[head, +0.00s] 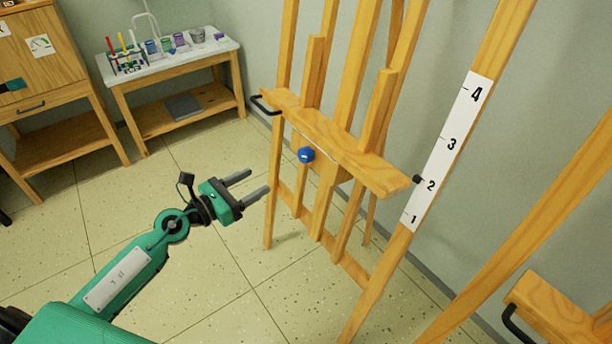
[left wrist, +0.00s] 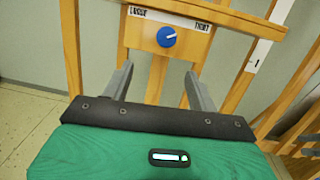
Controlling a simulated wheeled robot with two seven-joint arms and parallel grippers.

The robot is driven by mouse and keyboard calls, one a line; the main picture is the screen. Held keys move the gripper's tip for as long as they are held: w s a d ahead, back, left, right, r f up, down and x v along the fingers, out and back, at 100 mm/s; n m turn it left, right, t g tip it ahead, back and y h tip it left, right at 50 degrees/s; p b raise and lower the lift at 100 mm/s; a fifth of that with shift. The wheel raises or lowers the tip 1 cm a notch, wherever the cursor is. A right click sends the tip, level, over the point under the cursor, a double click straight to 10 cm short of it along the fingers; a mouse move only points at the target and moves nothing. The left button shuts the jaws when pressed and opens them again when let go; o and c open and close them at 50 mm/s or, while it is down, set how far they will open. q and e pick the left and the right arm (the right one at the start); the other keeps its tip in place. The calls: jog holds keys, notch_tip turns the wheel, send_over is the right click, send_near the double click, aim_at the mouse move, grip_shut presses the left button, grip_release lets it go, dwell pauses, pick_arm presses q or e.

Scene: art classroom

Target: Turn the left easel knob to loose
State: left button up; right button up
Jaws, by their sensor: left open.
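The left easel (head: 329,134) is wooden, with a round blue knob (head: 306,155) under its shelf. In the left wrist view the knob (left wrist: 166,37) sits between the labels LOOSE (left wrist: 137,12) on the left and TIGHT (left wrist: 202,27) on the right. Its white mark points right and slightly up, towards TIGHT. My left gripper (head: 259,181) is open and empty, in front of the knob and to its left in the head view. In the left wrist view the knob shows beyond and between the fingers (left wrist: 158,70), not touched.
A black handle (head: 266,104) sticks out from the shelf's left end. A numbered scale (head: 448,152) runs up the right leg, with a black pointer (head: 418,179) beside it. Another easel (head: 552,310) stands at the lower right. A side table (head: 177,65) holds art supplies.

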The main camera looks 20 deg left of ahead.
pick_arm(q)
jog(key=m, duration=0.1)
jog(key=p, duration=0.2)
send_near(302, 157)
jog(key=x, duration=0.7)
jog(key=shift+w+d, duration=0.1)
jog(key=shift+w, duration=0.1)
jog(key=shift+w+d, duration=0.45)
jog(key=shift+w, duration=0.1)
pick_arm(e)
jog(key=shift+s+d+r+g+h, duration=0.3)
jog(key=shift+s+d+g, duration=0.2)
jog(key=shift+d, duration=0.2)
jog(key=shift+s+d+r+g+h, duration=0.25)
jog(key=shift+s+d+r+g, duration=0.15)
jog(key=shift+s+d, duration=0.3)
jog(key=shift+s+d+r+g+h, duration=0.25)
jog(key=shift+s+d+r+g, duration=0.2)
jog(key=shift+d, duration=0.3)
pick_arm(q)
jog(key=shift+c, duration=0.2)
jog(key=c, duration=0.9)
pick_arm(e)
jog(key=shift+s, duration=0.1)
